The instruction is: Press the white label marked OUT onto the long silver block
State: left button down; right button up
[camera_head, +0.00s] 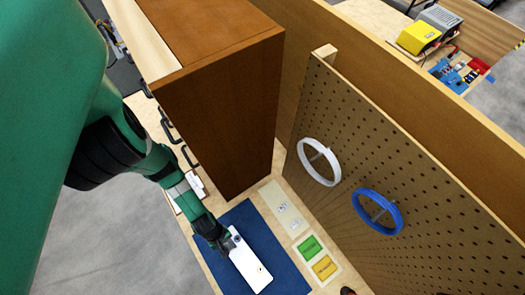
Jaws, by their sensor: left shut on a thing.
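The long silver block (252,267) looks almost white. It lies slantwise on a blue mat (213,270), with small dark marks near its ends. My left gripper (229,242) is at the block's upper left end, pointing down and shut. What is between its fingertips is too small and covered to make out; the label marked OUT cannot be read anywhere. A pale card (271,193) right of the mat carries small whitish patches with unreadable marks. My right gripper cannot be made out.
Green (310,247) and yellow (325,268) labels lie right of the mat. A tall brown cabinet (225,110) stands behind the mat. A pegboard (350,130) holding a white ring (304,152) and a blue ring (399,214) rises at the right. The mat's lower part is clear.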

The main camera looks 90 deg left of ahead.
aim_at(230, 247)
pick_arm(q)
jog(key=shift+f+b, duration=0.55)
jog(key=shift+f, duration=0.4)
dwell(2.0)
jog(key=shift+c, duration=0.4)
grip_release()
dwell(0.3)
jog(key=shift+r, duration=0.1)
notch_tip(230, 247, up, 7)
jog(key=p, duration=0.7)
